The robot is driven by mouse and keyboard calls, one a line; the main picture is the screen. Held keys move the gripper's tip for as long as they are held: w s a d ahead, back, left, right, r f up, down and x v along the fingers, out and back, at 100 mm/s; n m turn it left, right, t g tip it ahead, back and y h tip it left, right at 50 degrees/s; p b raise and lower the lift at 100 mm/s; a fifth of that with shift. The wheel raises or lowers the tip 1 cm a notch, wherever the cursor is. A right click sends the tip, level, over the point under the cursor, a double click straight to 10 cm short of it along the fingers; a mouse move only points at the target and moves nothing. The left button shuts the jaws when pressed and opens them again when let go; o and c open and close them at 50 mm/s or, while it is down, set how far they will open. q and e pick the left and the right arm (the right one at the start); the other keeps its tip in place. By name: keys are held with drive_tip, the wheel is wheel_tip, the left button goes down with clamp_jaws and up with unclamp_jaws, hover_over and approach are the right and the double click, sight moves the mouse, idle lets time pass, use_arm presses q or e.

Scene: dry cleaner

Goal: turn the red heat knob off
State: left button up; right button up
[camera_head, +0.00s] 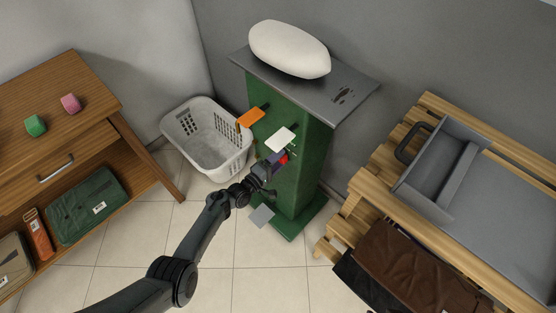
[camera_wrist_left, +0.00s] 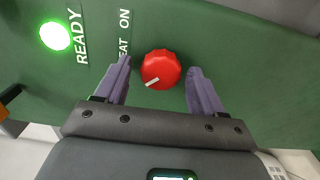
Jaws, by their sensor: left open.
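The red heat knob (camera_wrist_left: 161,69) sits on the green panel (camera_wrist_left: 240,60) in the left wrist view, with a white pointer mark toward its lower left. A label ending in "EAT ON" is beside it, its first part hidden by a finger. My left gripper (camera_wrist_left: 160,82) is open, with one purple finger on each side of the knob and a visible gap on both sides. In the head view my left gripper (camera_head: 277,163) is at the front of the green cabinet (camera_head: 300,135), and a bit of the red knob (camera_head: 283,159) shows beside it. My right gripper is not in view.
A lit green lamp (camera_wrist_left: 55,36) marked "READY" is on the panel. An orange plate (camera_head: 251,118) and a white plate (camera_head: 281,139) stick out above the gripper. A laundry basket (camera_head: 240,165) stands left of the cabinet; a wooden bench (camera_head: 362,187) stands right.

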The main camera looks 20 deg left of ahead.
use_arm(q)
drive_tip(key=p+v, duration=0.4)
drive_tip(key=v, duration=0.6)
drive_tip(key=shift+s+a, duration=0.15)
drive_tip(key=shift+s, duration=0.25)
